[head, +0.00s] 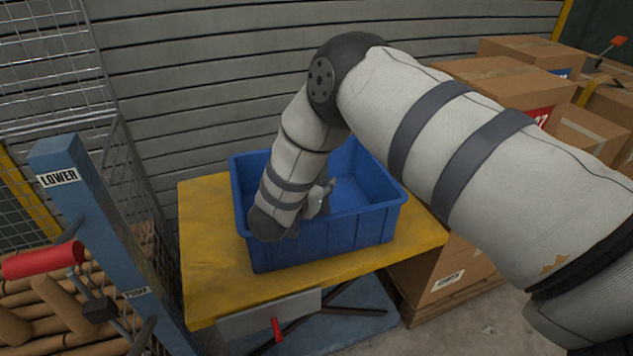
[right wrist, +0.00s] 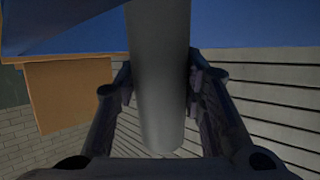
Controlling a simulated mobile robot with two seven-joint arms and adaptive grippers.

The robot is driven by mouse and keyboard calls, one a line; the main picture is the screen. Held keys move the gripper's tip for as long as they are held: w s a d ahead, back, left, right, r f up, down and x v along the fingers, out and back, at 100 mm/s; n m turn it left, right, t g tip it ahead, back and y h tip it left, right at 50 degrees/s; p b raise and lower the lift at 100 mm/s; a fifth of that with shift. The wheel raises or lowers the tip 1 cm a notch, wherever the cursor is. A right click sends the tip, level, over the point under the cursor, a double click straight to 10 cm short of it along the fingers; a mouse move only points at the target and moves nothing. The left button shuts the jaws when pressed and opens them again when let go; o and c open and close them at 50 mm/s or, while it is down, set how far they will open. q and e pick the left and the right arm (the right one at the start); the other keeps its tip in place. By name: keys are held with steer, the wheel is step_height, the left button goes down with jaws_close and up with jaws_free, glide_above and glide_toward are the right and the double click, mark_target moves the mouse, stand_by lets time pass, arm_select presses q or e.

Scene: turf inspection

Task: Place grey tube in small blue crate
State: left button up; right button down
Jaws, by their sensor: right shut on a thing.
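The blue crate (head: 325,240) stands upright on the yellow table top, open at the top. My right arm reaches over from the right, and its wrist hangs over the crate's left part. In the head view my right gripper (head: 318,200) is mostly hidden behind the wrist, within the crate's outline. In the right wrist view my right gripper (right wrist: 160,88) is shut on the grey tube (right wrist: 160,70), with a finger on each side. The tube does not show clearly in the head view. I cannot tell how far it is from the crate floor. My left gripper is out of view.
The yellow table top (head: 215,250) has bare room left of the crate. A blue post marked LOWER (head: 75,195) with a red handle (head: 42,260) stands at the left. Cardboard boxes (head: 500,75) are stacked at the right back. A slatted wall (head: 200,70) is behind.

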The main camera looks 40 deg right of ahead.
steer(key=shift+r, duration=0.15)
steer(key=c, duration=1)
jaws_free()
steer(key=shift+f, duration=0.2)
steer(key=shift+c, duration=0.2)
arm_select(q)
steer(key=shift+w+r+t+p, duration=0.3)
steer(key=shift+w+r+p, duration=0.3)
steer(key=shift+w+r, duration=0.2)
arm_select(e)
steer(key=v, duration=1.2)
steer(key=shift+r, duration=0.25)
